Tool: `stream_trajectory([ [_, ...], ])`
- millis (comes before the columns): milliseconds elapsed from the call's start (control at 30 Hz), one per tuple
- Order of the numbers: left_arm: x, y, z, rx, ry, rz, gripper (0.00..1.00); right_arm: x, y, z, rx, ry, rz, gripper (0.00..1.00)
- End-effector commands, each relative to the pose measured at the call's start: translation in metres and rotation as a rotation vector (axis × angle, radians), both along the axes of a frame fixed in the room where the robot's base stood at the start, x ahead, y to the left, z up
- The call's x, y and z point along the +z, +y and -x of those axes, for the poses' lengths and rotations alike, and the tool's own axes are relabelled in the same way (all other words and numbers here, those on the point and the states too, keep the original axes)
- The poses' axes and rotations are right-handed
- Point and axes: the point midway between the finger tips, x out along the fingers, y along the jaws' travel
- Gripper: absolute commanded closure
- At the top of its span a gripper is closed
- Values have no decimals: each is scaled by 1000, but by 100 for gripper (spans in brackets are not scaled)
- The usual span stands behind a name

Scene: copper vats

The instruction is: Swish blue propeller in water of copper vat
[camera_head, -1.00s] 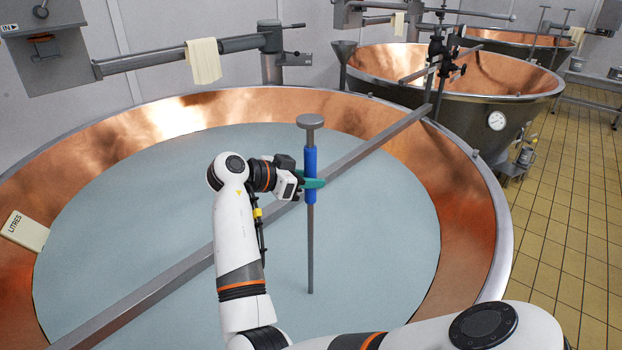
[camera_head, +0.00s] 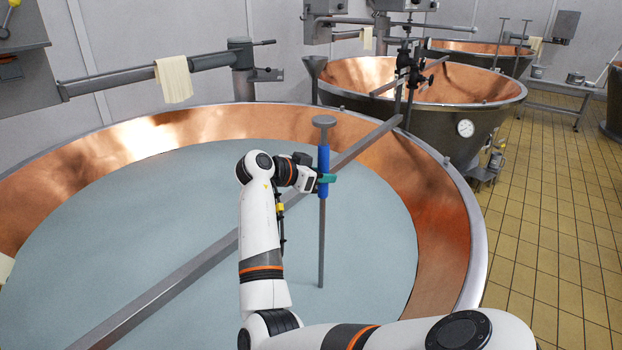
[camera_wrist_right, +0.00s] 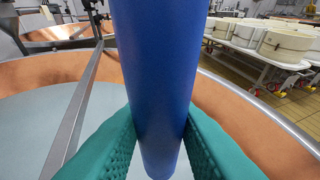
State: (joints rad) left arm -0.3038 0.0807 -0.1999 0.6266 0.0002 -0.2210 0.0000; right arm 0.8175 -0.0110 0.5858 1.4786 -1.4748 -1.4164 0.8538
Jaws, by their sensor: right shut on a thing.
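The propeller is a grey rod with a blue grip (camera_head: 323,162) and a flat round cap on top. It stands about upright, and its lower end meets the pale water (camera_head: 180,215) of the large copper vat (camera_head: 445,225). Anything below the water surface is hidden. My right gripper (camera_head: 326,178) is shut on the blue grip, its green fingers on either side of it. In the right wrist view the blue grip (camera_wrist_right: 165,80) fills the middle between the green pads. My left gripper is not in view.
A grey bar (camera_head: 190,275) crosses the vat, running close behind the propeller. A cloth (camera_head: 174,80) hangs on a metal arm behind the vat. More copper vats (camera_head: 440,85) stand at the back. Tiled floor (camera_head: 545,200) is at right. White round moulds (camera_wrist_right: 290,45) sit on a table.

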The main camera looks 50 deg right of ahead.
Motion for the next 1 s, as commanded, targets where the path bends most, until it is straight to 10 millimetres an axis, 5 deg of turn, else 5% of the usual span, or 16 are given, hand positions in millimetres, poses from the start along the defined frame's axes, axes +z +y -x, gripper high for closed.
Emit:
stream_trajectory([
  [200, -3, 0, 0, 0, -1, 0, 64, 0, -20, 2, 0, 0, 4, 100],
  [567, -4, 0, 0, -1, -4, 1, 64, -1, -20, 2, 1, -1, 3, 100],
  [1000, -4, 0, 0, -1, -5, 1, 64, -2, 32, -4, 3, -1, 2, 100],
])
